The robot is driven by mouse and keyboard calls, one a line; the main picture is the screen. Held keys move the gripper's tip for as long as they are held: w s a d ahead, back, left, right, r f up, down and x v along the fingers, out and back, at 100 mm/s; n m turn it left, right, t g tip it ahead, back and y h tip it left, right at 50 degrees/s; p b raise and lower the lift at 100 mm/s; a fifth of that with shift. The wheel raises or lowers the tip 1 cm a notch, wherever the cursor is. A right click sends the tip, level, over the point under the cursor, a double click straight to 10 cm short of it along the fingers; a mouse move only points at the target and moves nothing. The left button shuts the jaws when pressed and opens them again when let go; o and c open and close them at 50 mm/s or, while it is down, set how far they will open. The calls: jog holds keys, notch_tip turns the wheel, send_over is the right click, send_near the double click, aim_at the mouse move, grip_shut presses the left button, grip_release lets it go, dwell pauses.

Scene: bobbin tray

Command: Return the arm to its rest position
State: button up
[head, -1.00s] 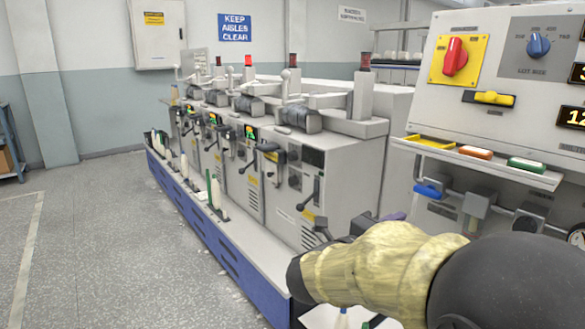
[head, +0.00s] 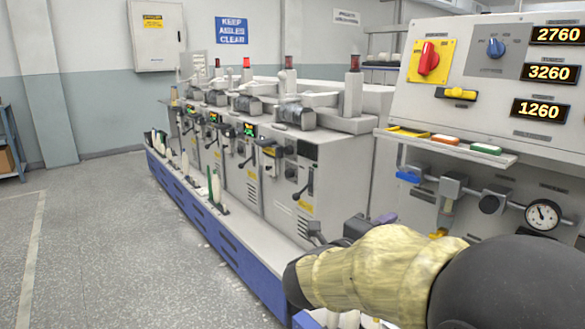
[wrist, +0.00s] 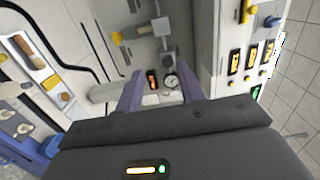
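My arm, in a yellowish sleeve, reaches in from the lower right of the head view. Its dark end is beside the row of grey machines, and a small purple part of my gripper (head: 386,218) shows behind the sleeve. In the wrist view my gripper (wrist: 158,82) has its two purple fingers apart, with nothing between them. Behind the gap are a grey wall, a small lit display and a round gauge (wrist: 172,81). The sleeve hides most of my gripper in the head view.
A control panel (head: 480,100) with a red knob and lit numbers stands at the right, above a shelf with coloured trays (head: 446,140) and a pipe with a gauge (head: 542,215). Grey machines (head: 330,180) on a blue base run leftward. The floor (head: 110,240) at left is clear.

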jog(key=w+a+f+n+y, duration=0.1)
jog(key=a+f+n+y, duration=0.2)
jog(key=f+n+y, duration=0.5)
jog(key=w+a+f+n+y, duration=0.1)
jog(key=a+f+n+y, duration=0.3)
jog(key=n, duration=0.6)
jog(key=s+d+f+n+g+y, duration=0.1)
jog(key=s+d+f+n+g, duration=0.1)
jog(key=s+f+n+g, duration=0.55)
jog(key=s+d+f+n+g+y, duration=0.1)
jog(key=s+d+f+n+g, duration=0.3)
jog(key=s, duration=0.6)
notch_tip(320, 180, up, 36)
jog(key=a+m+t+p, duration=0.1)
jog(key=t+p, duration=0.1)
jog(key=p, duration=3.6)
jog(key=shift+w+a+m, duration=0.25)
jog(key=shift+a+m, duration=0.05)
jog(key=shift+m, duration=0.05)
jog(key=shift+r+t, duration=0.1)
jog(key=shift+t, duration=0.15)
